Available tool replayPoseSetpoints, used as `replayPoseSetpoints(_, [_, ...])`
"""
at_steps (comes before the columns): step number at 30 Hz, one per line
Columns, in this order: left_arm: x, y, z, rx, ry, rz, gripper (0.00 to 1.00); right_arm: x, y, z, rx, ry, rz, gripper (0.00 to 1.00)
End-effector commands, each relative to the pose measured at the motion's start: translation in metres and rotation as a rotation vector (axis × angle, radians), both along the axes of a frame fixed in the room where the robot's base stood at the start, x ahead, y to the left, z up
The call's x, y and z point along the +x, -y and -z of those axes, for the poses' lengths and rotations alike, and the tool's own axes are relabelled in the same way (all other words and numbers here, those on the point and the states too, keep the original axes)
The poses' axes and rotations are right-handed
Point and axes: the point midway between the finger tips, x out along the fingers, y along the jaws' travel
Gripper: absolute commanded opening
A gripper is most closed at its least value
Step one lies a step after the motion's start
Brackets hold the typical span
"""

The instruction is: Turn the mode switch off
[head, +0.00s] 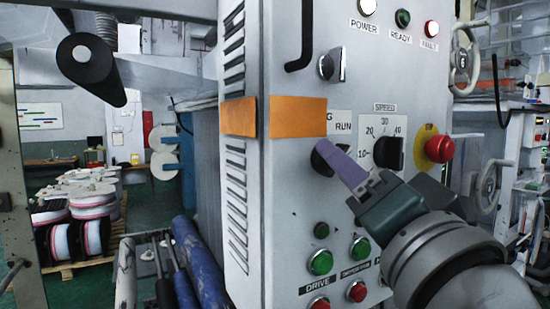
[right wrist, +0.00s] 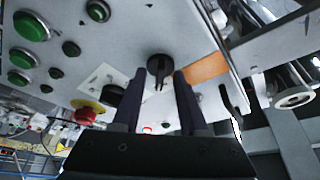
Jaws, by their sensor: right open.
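The mode switch (head: 323,163) is a black rotary knob on the grey cabinet front, below a label (head: 340,122) of which "G" and "RUN" show. My right gripper (head: 324,148) is in front of it, and its purple finger hides part of the knob. In the right wrist view the mode switch (right wrist: 159,65) lies between and just beyond the two spread fingertips of the right gripper (right wrist: 160,78). The right gripper is open with nothing in it; I cannot tell whether a finger touches the knob. My left gripper is out of view.
Right of the switch are the black speed knob (head: 389,153) and a red emergency button (head: 439,149). Green buttons (head: 321,262) and red buttons sit below.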

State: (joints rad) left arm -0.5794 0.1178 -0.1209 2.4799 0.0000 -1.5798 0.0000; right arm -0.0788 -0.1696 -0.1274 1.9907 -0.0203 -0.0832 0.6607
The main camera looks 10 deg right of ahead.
Motion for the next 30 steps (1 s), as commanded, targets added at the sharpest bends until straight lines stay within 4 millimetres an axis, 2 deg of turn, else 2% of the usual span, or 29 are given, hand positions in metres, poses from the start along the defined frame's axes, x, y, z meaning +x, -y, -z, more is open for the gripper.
replayPoseSetpoints(5, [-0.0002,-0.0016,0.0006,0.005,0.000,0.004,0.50,-0.0002,0.0000,0.0004,0.000,0.000,0.000,0.40])
replayPoseSetpoints(16, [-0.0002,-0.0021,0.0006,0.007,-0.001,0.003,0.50,-0.0004,-0.0001,0.0003,-0.001,0.000,0.000,0.00])
replayPoseSetpoints(30, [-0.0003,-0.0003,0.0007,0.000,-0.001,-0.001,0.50,-0.0004,0.0000,0.0004,-0.002,0.001,0.000,0.00])
